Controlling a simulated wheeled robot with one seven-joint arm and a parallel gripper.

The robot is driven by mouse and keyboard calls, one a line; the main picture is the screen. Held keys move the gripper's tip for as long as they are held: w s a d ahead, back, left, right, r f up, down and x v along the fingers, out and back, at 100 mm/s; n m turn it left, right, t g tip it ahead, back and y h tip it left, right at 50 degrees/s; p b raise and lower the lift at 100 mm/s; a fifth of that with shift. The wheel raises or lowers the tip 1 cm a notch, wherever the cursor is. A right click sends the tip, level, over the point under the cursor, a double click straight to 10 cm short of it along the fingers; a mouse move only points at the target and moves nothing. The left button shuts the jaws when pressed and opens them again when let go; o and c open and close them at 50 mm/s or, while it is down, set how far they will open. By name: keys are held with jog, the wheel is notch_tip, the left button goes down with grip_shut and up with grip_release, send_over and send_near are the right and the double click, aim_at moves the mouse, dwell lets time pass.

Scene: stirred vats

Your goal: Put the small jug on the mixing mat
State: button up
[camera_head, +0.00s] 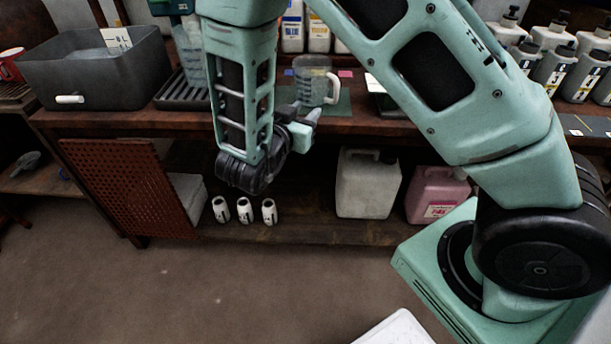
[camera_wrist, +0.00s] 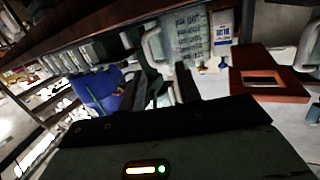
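A clear jug (camera_head: 312,78) with a handle on its right stands at the back of the bench on a dark green mat (camera_head: 341,112). Another clear jug (camera_head: 190,58) stands on a black slatted tray (camera_head: 180,95) further left, partly behind my arm. I cannot tell for sure which one is the small jug. My gripper (camera_head: 303,122) is in front of the bench edge, just below the jug on the mat, and apart from it. In the wrist view a clear jug (camera_wrist: 187,42) with printed marks and a pale handle lies beyond my fingers (camera_wrist: 162,90), which are apart with nothing between them.
A grey bin (camera_head: 95,72) stands at the bench's left. Several bottles (camera_head: 552,65) stand at the back right. A white canister (camera_head: 367,185), a pink canister (camera_head: 435,195) and three small white bottles (camera_head: 245,210) are on the lower shelf.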

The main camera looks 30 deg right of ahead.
jog(key=w+a+n+t+y, duration=0.1)
jog(key=w+a+n+y, duration=0.25)
jog(key=a+y, duration=0.7)
jog(key=s+a+r+n+g+y, duration=0.25)
jog(key=s+a+n+y, duration=0.55)
jog(key=a, duration=0.4)
jog(key=s+d+r+n+g+h, duration=0.1)
jog(key=s+d+n+g+h, duration=0.1)
jog(key=s, duration=0.8)
jog(key=s+d+r+n+g+h, duration=0.1)
jog(key=s+d+n+g, duration=0.4)
jog(key=s, duration=0.6)
jog(key=shift+r+n+g+h, duration=0.15)
jog(key=shift+n+g+h, duration=0.2)
jog(key=shift+n+h, duration=0.1)
jog(key=shift+d, duration=0.1)
